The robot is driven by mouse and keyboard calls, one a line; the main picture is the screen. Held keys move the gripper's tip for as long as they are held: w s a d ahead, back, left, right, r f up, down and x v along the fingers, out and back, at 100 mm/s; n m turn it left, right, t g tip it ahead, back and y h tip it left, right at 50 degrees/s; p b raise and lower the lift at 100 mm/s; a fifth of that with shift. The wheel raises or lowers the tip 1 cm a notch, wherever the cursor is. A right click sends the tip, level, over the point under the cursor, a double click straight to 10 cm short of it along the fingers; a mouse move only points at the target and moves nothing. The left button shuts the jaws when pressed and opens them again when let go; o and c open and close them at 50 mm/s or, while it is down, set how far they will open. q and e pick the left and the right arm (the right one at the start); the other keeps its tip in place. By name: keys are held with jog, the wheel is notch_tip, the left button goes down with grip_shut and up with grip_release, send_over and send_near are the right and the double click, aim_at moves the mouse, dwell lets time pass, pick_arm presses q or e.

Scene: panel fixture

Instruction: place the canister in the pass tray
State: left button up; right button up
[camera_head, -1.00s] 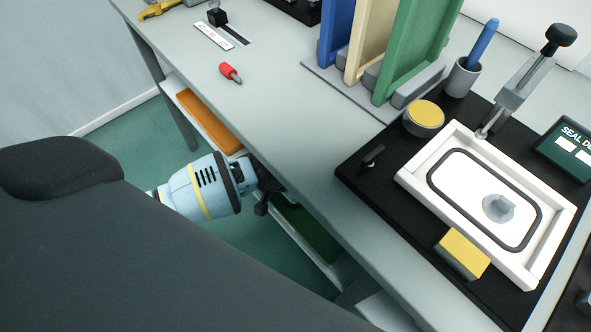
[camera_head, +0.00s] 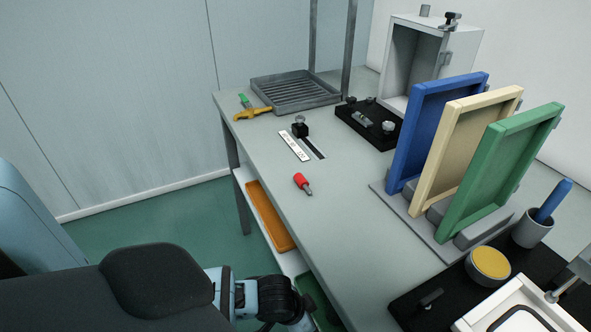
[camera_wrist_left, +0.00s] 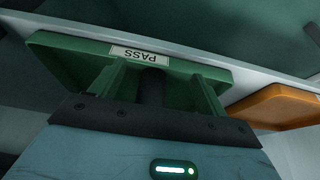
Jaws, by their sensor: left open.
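The pass tray is the green tray marked PASS (camera_wrist_left: 70,62) in the left wrist view. In the head view a green part of it (camera_head: 326,312) shows on the low shelf below the table edge. My left gripper (camera_wrist_left: 155,75) is open at the tray, its two fingers spread over the green surface. A dark cylindrical shape (camera_wrist_left: 152,86) is between the fingers; it may be the canister, but I cannot tell whether it touches the tray. In the head view my left arm reaches in at the bottom, and its fingers are hidden. My right gripper is not in view.
An orange tray (camera_head: 268,216) sits on the same shelf, beside the green one. The table edge (camera_head: 290,228) overhangs the shelf. On the table are a red-handled tool (camera_head: 301,182), blue, cream and green upright frames (camera_head: 496,180), and a ribbed grey tray (camera_head: 294,92).

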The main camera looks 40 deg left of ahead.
pick_arm(q)
jog(key=s, duration=0.1)
jog(key=s+a, duration=0.1)
jog(key=shift+s, duration=0.3)
jog(key=s+d+f+n+t+h, duration=0.1)
jog(key=s+d+f, duration=0.15)
jog(key=s, duration=0.65)
jog(key=s+d+f+h, duration=0.1)
jog(key=s+d, duration=0.3)
jog(key=s, duration=0.4)
jog(key=s+a+r+n+t+y, duration=0.1)
jog(key=s+a, duration=0.1)
jog(key=s, duration=0.7)
jog(key=shift+s+y, duration=0.3)
jog(key=shift+a+r, duration=0.1)
